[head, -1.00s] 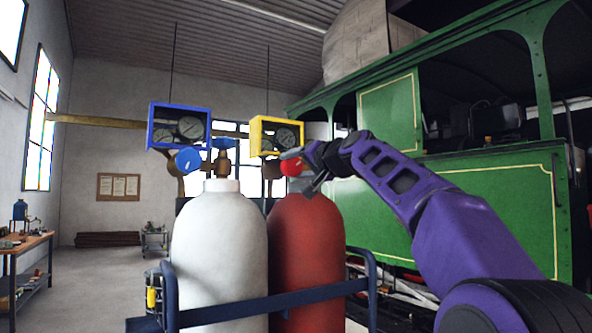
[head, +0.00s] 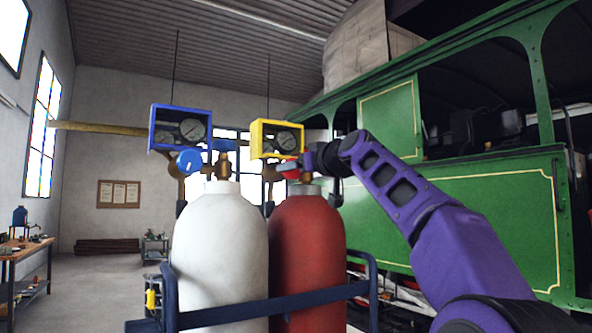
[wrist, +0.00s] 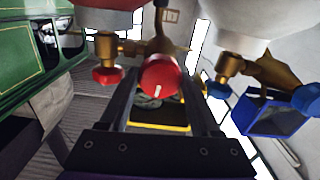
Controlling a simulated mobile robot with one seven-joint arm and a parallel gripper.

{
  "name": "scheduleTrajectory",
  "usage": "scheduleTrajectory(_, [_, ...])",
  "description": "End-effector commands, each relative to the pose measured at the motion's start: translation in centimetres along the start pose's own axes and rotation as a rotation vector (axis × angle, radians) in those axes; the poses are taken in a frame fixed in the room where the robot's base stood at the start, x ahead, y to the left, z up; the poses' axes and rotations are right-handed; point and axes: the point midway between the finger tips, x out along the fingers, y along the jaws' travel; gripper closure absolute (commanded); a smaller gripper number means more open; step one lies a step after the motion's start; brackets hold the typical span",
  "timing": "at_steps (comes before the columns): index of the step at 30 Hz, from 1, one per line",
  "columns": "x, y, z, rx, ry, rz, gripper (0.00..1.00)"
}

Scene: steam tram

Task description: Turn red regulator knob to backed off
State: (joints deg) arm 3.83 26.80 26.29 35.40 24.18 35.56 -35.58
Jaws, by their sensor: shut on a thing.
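The red regulator knob (head: 289,168) is at the front of the regulator below the yellow gauge box (head: 258,140), above the red cylinder (head: 306,240). In the wrist view the round knob (wrist: 160,75) sits between my two fingers, with a short white mark near its lower edge. My gripper (wrist: 158,88) is shut on this knob, one finger at each side. In the head view my gripper (head: 304,164) comes in from the right and partly covers the knob.
A white cylinder (head: 220,240) with a blue knob (head: 189,161) and blue gauge box (head: 152,128) stands to the left. A smaller red valve handle (wrist: 108,75) is close beside my finger. A blue rail (head: 270,300) crosses in front. A green tram (head: 480,200) stands to the right.

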Motion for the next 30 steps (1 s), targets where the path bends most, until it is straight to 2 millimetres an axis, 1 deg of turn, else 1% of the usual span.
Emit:
scheduleTrajectory(9, [-0.01, 0.01, -0.04, -0.097, 0.001, 0.001, 0.91])
scheduleTrajectory(23, [-0.02, 0.00, -0.04, -0.111, 0.001, 0.001, 0.91])
scheduleTrajectory(24, [-0.02, 0.00, -0.04, -0.111, 0.001, 0.001, 0.32])
scheduleTrajectory(28, [-0.01, -0.01, -0.03, -0.110, 0.001, 0.001, 0.09])
scheduleTrajectory(29, [-0.01, -0.01, -0.03, -0.110, 0.001, 0.001, 0.06])
scheduleTrajectory(30, [-0.01, -0.01, -0.03, -0.109, 0.000, 0.001, 0.06])
